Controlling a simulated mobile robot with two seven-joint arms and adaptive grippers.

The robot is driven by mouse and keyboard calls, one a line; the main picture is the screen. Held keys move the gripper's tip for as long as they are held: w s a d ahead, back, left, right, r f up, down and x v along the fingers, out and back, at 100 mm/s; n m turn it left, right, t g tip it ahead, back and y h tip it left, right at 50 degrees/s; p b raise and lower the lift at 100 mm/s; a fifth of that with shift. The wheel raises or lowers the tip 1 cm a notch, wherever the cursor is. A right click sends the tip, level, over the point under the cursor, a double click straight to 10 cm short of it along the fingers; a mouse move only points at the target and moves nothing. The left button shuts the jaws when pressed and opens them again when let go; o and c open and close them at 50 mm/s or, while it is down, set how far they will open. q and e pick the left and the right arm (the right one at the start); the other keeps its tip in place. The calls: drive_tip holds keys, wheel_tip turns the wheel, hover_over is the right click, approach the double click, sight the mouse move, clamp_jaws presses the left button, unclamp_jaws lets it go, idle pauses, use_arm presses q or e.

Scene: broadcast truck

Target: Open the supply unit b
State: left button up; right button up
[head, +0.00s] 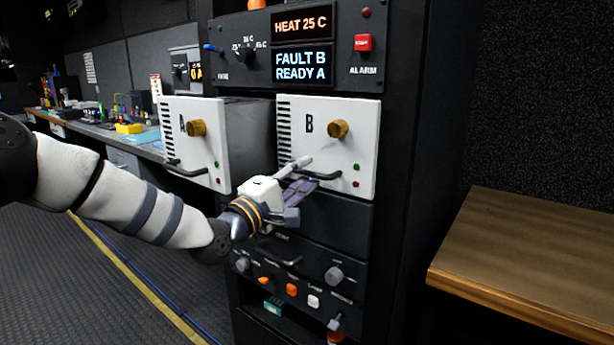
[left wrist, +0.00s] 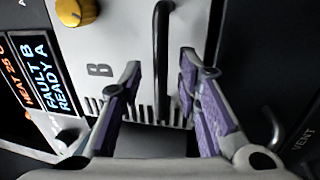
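Supply unit B (head: 355,160) is a white-fronted box with a yellow knob (head: 338,129), in the rack below the display. Its front looks close to the rack face. Its dark bar handle (head: 330,177) runs along the lower front and is partly hidden by my left gripper (head: 302,175). In the left wrist view, my left gripper (left wrist: 160,75) is open, its purple-padded fingers on either side of the line of the handle (left wrist: 162,45). I see no grip on the handle; whether the fingertips touch the panel I cannot tell. My right gripper is out of view.
Supply unit A (head: 208,160) sticks well out of the rack on the left. The display (head: 302,66) reads FAULT B, READY A. A red alarm button (head: 363,43) is above. Knobs and switches (head: 290,288) sit below. A wooden tabletop (head: 530,255) is at right.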

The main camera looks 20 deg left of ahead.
use_arm(q)
drive_tip(key=shift+w+d+r, duration=0.1)
drive_tip(key=shift+w+d, duration=0.15)
drive_tip(key=shift+w, duration=0.45)
drive_tip(key=shift+c, duration=0.5)
clamp_jaws()
